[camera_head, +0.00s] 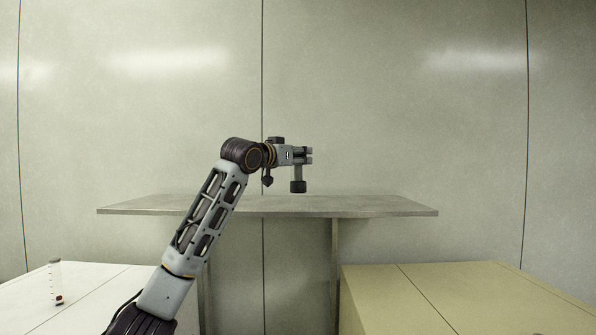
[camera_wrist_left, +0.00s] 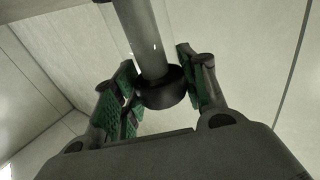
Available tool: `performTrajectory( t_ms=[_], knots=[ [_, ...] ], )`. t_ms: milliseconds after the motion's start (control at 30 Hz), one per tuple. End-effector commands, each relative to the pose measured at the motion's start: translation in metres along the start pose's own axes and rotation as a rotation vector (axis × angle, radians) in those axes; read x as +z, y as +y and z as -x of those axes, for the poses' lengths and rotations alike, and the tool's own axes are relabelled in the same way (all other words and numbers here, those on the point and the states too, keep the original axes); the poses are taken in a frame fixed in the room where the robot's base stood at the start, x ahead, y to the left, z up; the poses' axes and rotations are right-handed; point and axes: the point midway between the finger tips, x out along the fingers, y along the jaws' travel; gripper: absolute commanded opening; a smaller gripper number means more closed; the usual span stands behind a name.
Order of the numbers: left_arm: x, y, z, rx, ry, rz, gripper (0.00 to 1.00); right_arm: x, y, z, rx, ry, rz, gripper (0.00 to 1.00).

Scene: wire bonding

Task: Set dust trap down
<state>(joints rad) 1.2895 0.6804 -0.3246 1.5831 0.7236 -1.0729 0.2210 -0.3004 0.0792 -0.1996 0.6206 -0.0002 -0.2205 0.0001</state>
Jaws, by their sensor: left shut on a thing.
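My left gripper (camera_head: 305,155) reaches in above the grey table (camera_head: 390,207) and is shut on a grey tube with a dark round end, which I take for the dust trap (camera_head: 298,186). The trap hangs below the fingers, and its dark end shows lower than the gripper. In the left wrist view, the grey tube (camera_wrist_left: 140,35) and its black end (camera_wrist_left: 160,88) sit between the two green-padded fingers. A gap shows under the trap's dark end in the head view, above the tabletop. My right gripper is not in view.
A white cabinet (camera_head: 110,283) stands at the lower left with a small clear vial with a dark base (camera_head: 55,283) on it. A beige cabinet (camera_head: 460,290) stands at the lower right, its top bare. The visible tabletop is clear.

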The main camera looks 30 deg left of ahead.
Motion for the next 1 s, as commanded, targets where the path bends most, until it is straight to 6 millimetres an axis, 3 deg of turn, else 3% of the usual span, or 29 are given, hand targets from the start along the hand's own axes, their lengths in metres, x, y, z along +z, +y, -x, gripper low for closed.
performTrajectory(
  t_ms=[333, 800, 1000],
  knots=[
    [0.002, 0.0, 0.0, 0.0, 0.0, 0.0, 0.15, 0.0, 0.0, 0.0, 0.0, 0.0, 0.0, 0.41],
    [0.036, 0.0, 0.0, 0.0, 0.001, -0.001, 0.15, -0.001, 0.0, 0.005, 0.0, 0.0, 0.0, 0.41],
    [0.041, 0.0, 0.0, 0.0, 0.001, 0.0, 0.15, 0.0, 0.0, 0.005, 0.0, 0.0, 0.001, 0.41]
  ],
)
